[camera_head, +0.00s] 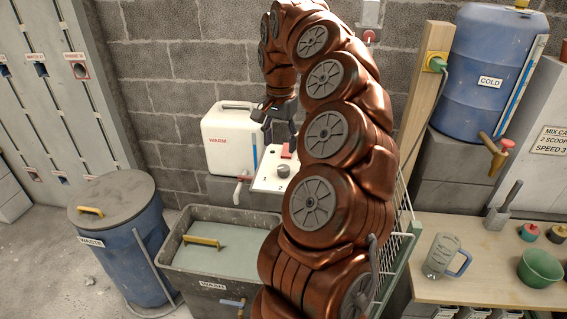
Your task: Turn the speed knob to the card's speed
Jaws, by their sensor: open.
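The speed knob (283,170) is a small grey round knob on a pale sloping panel (263,184). A numeral that looks like 2 shows below it; its pointer is too small to read. A red switch (286,152) sits just behind the knob. My gripper (277,124) points down above and behind the knob, apart from it, open and empty. My arm hides the panel's right side. The card (550,140) is at the right edge, cut off by the frame; its visible text reads "MIX CA", "2 SCOOP", "SPEED 3".
A white WARM container (229,138) stands left of the panel. A blue COLD drum (486,75) is upper right, above a bench (490,234) with a mug (441,256) and green bowl (540,267).

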